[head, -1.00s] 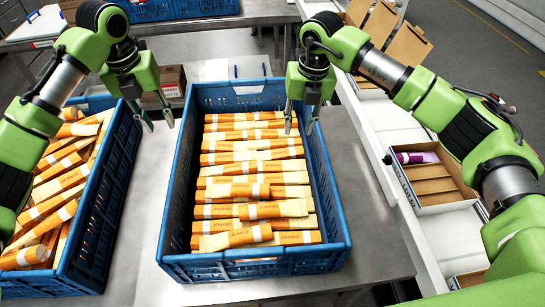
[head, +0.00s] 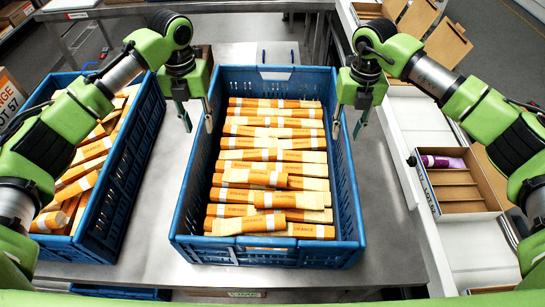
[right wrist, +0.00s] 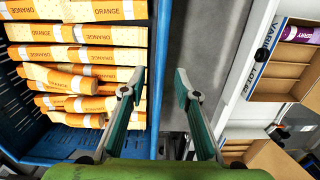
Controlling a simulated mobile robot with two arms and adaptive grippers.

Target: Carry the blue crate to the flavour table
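The blue crate (head: 348,215), filled with orange-labelled tubes (head: 275,155), stands on the metal table in the middle of the head view. My left gripper (head: 197,119) is open at the crate's left wall, one finger outside it and one over the inside. My right gripper (head: 348,129) is open at the right wall. In the right wrist view the fingers (right wrist: 158,88) are spread with the crate's rim (right wrist: 157,90) between them, apart from it. I cannot tell how far below the rim the fingertips reach. The flavour table cannot be identified.
A second blue crate (head: 133,150) of orange tubes stands close on the left. On the right is a white counter (head: 420,135) with an open carton (head: 485,185) holding a purple tube (head: 443,162). Bare metal table (head: 385,235) shows between crate and counter.

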